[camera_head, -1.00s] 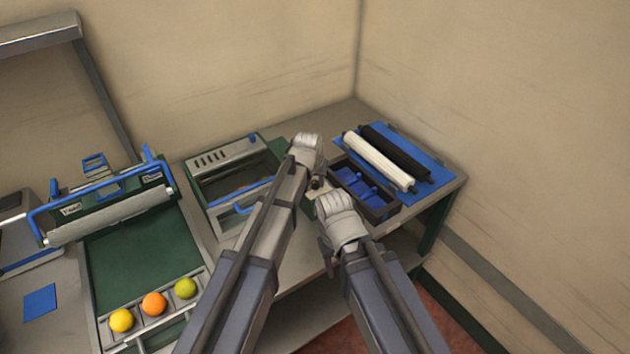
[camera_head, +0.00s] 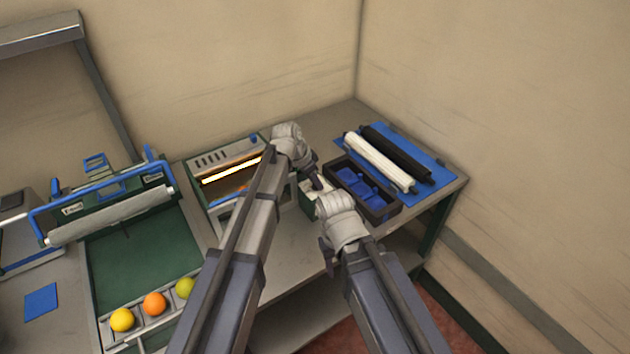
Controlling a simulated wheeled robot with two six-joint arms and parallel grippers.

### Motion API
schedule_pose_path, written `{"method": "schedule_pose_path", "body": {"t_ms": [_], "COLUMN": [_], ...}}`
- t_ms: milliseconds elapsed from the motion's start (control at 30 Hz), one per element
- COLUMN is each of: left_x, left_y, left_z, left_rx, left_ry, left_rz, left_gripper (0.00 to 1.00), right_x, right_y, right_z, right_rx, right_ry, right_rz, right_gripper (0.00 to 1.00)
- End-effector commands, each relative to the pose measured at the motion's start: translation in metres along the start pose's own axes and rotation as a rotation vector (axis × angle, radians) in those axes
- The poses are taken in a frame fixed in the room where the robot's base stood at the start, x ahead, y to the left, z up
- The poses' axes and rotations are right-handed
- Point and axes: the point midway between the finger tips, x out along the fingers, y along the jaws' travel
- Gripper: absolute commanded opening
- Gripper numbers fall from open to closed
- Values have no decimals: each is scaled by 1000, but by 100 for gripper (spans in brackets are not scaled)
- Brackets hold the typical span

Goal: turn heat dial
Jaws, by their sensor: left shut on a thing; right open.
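The oven (camera_head: 203,162) stands left of my arms, with a grey vented top and green sides. A bright orange-white strip (camera_head: 230,173) glows inside it. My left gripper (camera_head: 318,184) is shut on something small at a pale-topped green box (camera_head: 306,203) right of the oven. The heat dial cannot be made out; the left gripper and forearm cover that area. My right gripper (camera_head: 328,260) is open, lower and nearer, in front of the green box; its fingers are partly hidden by its wrist.
A black tray with blue compartments (camera_head: 386,218) stands close to the right of both grippers. White and black rollers lie on a blue mat (camera_head: 440,178) behind it. At left are a roller press (camera_head: 110,212) and a rack with yellow, orange and green balls.

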Motion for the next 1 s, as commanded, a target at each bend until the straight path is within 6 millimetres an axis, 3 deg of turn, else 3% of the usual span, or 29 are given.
{"method": "schedule_pose_path", "body": {"t_ms": [1000], "left_x": [2], "left_y": [-6], "left_z": [-3], "left_rx": [885], "left_ry": [-3], "left_rz": [368], "left_gripper": [0], "right_x": [0], "right_y": [0], "right_z": [0], "right_rx": [0], "right_ry": [0], "right_rz": [0], "right_gripper": [50]}}
